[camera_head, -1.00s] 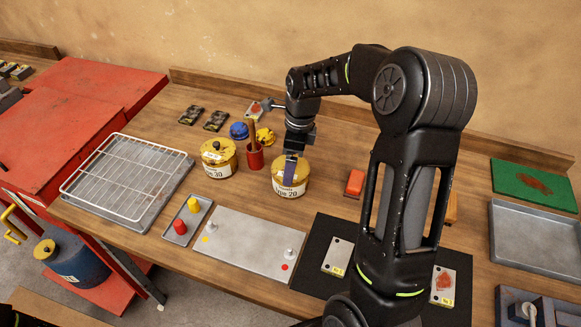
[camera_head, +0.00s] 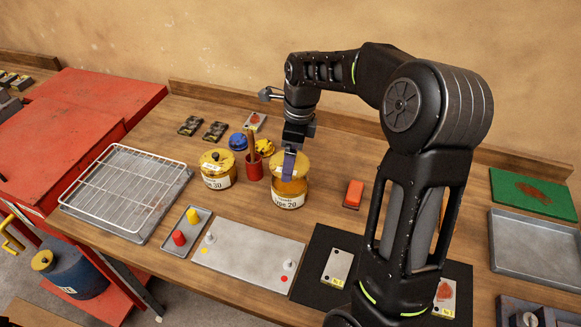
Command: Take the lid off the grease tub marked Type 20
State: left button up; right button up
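The grease tub marked Type 20 (camera_head: 287,201) stands on the wooden bench, a yellow tub with a white label. My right gripper (camera_head: 289,170) reaches down over it from above, its blue-sided fingers at the lid's knob, which they hide. The yellow lid (camera_head: 303,164) is in the gripper and appears raised just above the tub's body; the exact gap is hard to make out. A similar tub marked Type 30 (camera_head: 217,172), with a black knob on its lid, stands to the left. My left gripper is not in view.
A red cup with a handle in it (camera_head: 253,166) stands between the tubs, close by. In front lies a grey plate with pegs (camera_head: 240,250). A wire rack on a tray (camera_head: 125,190) is at the left. A red block (camera_head: 354,192) lies to the right.

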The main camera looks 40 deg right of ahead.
notch_tip(320, 180, up, 4)
jog(key=shift+r, duration=0.15)
dwell(0.6)
jog(key=d+f+m, duration=0.3)
jog(key=d+m, duration=0.1)
jog(key=d, duration=0.4)
jog(key=d+f+m+h, duration=0.1)
jog(key=d+f+m, duration=0.3)
jog(key=d, duration=0.3)
jog(key=shift+d+m, duration=0.4)
jog(key=shift+m, duration=0.4)
jog(key=shift+s, duration=0.1)
jog(key=shift+f, duration=3.1)
